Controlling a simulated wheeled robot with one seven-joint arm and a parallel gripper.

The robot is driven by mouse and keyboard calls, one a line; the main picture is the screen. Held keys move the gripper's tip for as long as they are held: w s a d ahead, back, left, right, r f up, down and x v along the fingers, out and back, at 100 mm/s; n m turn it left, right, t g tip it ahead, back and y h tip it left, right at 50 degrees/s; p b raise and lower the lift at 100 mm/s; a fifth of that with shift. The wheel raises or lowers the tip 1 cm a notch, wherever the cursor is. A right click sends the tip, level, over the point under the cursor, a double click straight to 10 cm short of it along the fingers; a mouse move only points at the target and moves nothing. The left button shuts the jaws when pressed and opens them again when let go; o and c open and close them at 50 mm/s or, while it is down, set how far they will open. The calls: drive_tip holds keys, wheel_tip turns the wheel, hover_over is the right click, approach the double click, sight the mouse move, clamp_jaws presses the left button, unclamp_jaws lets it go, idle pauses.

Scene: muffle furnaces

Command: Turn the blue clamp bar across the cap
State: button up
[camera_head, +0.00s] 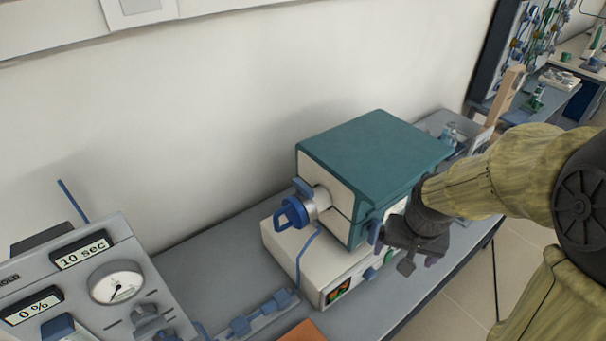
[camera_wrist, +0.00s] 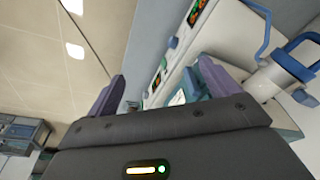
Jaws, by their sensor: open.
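The furnace (camera_head: 375,150) has a teal top and cream sides and stands on a cream base. A round metal cap (camera_head: 321,198) sticks out of its left side, with a blue ring-shaped handle (camera_head: 289,213). A short blue bar (camera_head: 303,187), which looks like the clamp bar, sits at the cap's upper edge; its exact angle is hard to tell. In the wrist view the blue handle (camera_wrist: 296,62) shows at the right edge, outside the jaws. My gripper (camera_head: 402,256) is open and empty, in front of the furnace's right part, apart from the cap. It also shows in the wrist view (camera_wrist: 160,88).
A grey panel (camera_head: 95,285) with a gauge and displays stands at left. Blue fittings (camera_head: 240,325) lie on the bench front. Grey bench (camera_head: 210,260) is clear left of the furnace.

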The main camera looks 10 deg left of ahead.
drive_tip(key=w+a+r+m+g+p, duration=0.1)
drive_tip(key=w+a+r+m+p, duration=0.2)
drive_tip(key=w+a+r+p, duration=0.65)
wheel_tip(320, 180, up, 9)
drive_tip(key=m+g+p, duration=0.1)
drive_tip(key=m+p, duration=0.3)
hover_over(303, 185)
drive_tip(key=shift+r+b, duration=0.1)
drive_tip(key=shift+b, duration=0.2)
wheel_tip(303, 185, down, 17)
drive_tip(key=p, duration=0.6)
drive_tip(key=shift+f, duration=0.2)
drive_tip(key=c, duration=1)
